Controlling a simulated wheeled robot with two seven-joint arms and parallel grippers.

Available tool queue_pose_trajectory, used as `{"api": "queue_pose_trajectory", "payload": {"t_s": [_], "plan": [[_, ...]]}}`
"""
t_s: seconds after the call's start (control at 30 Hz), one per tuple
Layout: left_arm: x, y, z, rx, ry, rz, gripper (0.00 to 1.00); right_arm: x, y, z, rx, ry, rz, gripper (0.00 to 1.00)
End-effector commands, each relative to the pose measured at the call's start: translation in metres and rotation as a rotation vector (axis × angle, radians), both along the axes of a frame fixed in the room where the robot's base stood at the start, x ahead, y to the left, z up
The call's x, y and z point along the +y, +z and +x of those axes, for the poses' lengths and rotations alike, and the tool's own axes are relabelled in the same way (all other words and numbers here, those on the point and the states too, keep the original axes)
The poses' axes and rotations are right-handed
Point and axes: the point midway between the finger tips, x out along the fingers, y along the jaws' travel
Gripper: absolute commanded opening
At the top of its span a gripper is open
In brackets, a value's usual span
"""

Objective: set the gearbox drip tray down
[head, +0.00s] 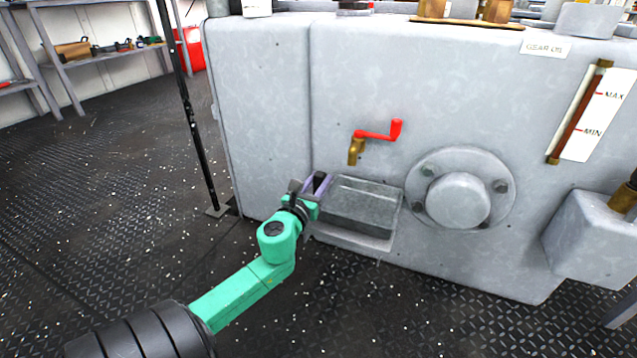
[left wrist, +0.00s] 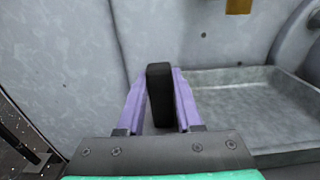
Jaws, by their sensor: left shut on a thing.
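The drip tray (head: 362,207) is a shallow grey metal tray against the front of the grey gearbox (head: 260,120), below the brass tap with a red handle (head: 378,132). A ledge (head: 352,241) shows just under the tray; I cannot tell whether the tray touches it. My left gripper (head: 316,186) is at the tray's left end, shut on its black handle. In the left wrist view the purple fingers (left wrist: 159,105) close on the black handle (left wrist: 159,95), with the tray (left wrist: 250,105) to the right. My right gripper is not in view.
A round bolted flange (head: 459,200) sticks out right of the tray, and a grey box (head: 595,240) juts out farther right. A thin black post (head: 187,110) stands left of the gearbox. The patterned dark floor (head: 400,310) in front is clear.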

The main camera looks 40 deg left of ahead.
Motion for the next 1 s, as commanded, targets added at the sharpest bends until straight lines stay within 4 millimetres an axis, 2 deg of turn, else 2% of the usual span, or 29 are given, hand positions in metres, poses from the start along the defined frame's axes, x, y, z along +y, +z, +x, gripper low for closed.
{"api": "queue_pose_trajectory", "payload": {"t_s": [0.03,0.1,0.43,0.53,0.77,0.9,1.0], "plan": [[0.000,-0.002,0.000,0.001,0.000,0.000,0.38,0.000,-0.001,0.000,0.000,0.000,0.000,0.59],[0.000,-0.001,0.000,0.000,0.000,0.000,0.65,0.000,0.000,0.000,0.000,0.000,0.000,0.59],[0.000,0.002,0.000,-0.001,0.000,-0.001,0.65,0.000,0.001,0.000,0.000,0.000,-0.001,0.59],[-0.003,0.001,-0.008,0.001,-0.001,-0.003,0.65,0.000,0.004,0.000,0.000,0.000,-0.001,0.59],[-0.019,0.001,-0.056,0.003,0.002,-0.006,0.65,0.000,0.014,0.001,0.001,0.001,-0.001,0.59],[-0.029,0.000,-0.089,0.003,0.005,-0.004,0.65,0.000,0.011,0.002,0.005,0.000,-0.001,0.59],[-0.036,-0.002,-0.105,-0.001,0.003,-0.005,0.65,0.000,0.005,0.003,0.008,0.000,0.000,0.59]]}}
